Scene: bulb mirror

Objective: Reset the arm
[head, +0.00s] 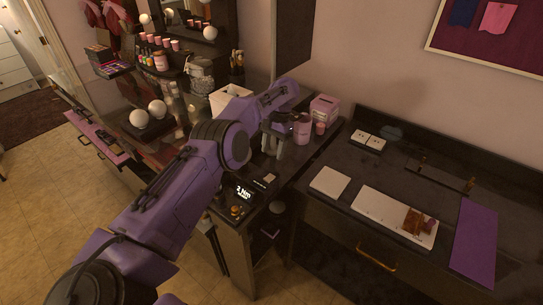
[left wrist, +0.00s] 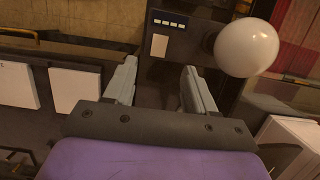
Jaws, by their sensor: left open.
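My left arm is purple and reaches from the lower left of the head view across the dressing table. My left gripper (head: 276,146) has grey fingers that point down above the dark table top, close to a pink cup (head: 303,129). In the left wrist view the left gripper (left wrist: 160,88) is open, with nothing between its fingers. A white round bulb (left wrist: 247,47) shows there beyond the right finger, apart from it. My right gripper is not in view.
Two white bulbs (head: 157,108) stand left of my arm. The right desk holds a white square (head: 330,181), a white board (head: 385,212) and a purple mat (head: 475,240).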

